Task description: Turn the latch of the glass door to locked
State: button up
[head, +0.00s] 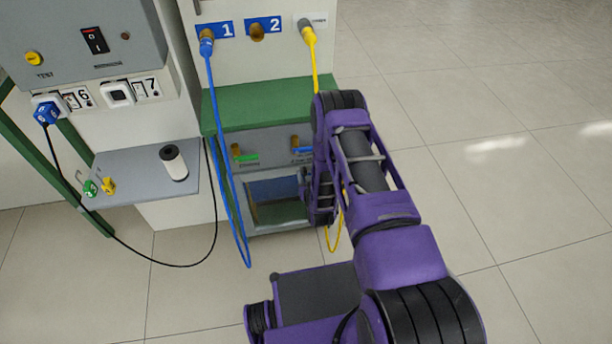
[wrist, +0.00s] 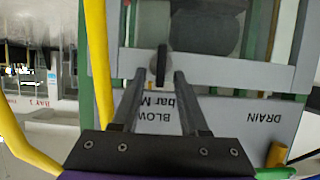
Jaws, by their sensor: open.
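The glass door (head: 274,190) is low on the cabinet, below the green ledge, partly hidden by my arm. In the wrist view, which is upside down, its pane (wrist: 205,28) sits in a pale grey frame. The latch (wrist: 162,64) is a small dark upright bar at the frame's edge. My gripper (wrist: 160,76) is open, with its fingertips on either side of the latch. I cannot tell whether either finger touches it. In the head view my arm hides the fingertips and latch.
A yellow hose (wrist: 98,60) hangs close beside my gripper; a blue hose (head: 223,160) hangs left of the door. Green (head: 246,157) and blue (head: 303,150) valve handles sit above the door. A shelf (head: 140,188) juts out at left. The floor at right is clear.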

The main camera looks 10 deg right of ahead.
jog(key=shift+w+f, duration=0.15)
jog(key=shift+w, duration=0.15)
grip_shut()
